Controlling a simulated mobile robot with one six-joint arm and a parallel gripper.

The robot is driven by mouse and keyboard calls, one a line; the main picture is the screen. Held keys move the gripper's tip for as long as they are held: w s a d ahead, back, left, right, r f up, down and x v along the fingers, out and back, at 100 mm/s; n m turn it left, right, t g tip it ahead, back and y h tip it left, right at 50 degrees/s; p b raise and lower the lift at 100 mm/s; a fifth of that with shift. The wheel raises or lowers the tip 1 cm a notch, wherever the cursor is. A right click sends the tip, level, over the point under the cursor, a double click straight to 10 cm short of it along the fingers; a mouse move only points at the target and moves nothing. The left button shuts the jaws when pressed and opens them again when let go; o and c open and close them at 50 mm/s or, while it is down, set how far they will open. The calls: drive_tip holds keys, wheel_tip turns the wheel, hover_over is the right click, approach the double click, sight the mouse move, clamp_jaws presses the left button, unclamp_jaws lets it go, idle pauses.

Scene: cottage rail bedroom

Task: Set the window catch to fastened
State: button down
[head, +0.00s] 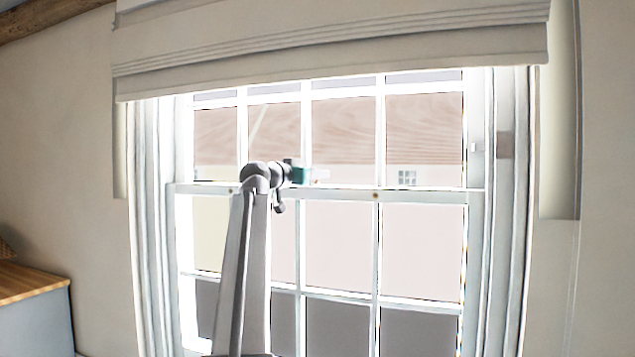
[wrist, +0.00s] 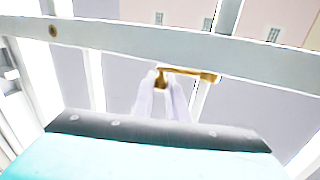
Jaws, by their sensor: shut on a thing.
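The window catch (wrist: 200,74) is a small brass piece with an arm on the sash window's pale meeting rail (wrist: 120,45). In the wrist view its arm runs to the right, roughly along the rail. My gripper (wrist: 161,80) has its two pale fingers closed on the left end of the catch. In the head view my gripper (head: 318,174) is at the meeting rail (head: 420,195), near the middle of the window. The catch cannot be made out there, beside and behind my gripper. Whether the catch is fastened is not clear.
A folded fabric blind (head: 330,50) hangs above the window. Glazing bars (head: 380,140) divide the panes. A small brass spot (head: 376,194) is on the rail to the right of my gripper. A wooden-topped cabinet (head: 30,285) stands at the lower left.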

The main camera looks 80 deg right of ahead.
drive_tip(key=shift+s+d+b, duration=0.15)
drive_tip(key=shift+d+b, duration=0.15)
drive_tip(key=shift+b, duration=0.2)
drive_tip(key=c, duration=1.7)
unclamp_jaws()
drive_tip(key=shift+c, duration=0.2)
drive_tip(key=shift+w+a, duration=0.35)
drive_tip(key=shift+a, duration=0.1)
drive_tip(key=b+v, duration=0.4)
drive_tip(key=v, duration=0.8)
drive_tip(key=shift+a+b, duration=0.3)
drive_tip(key=shift+a, duration=0.05)
drive_tip(key=shift+w+r, duration=0.1)
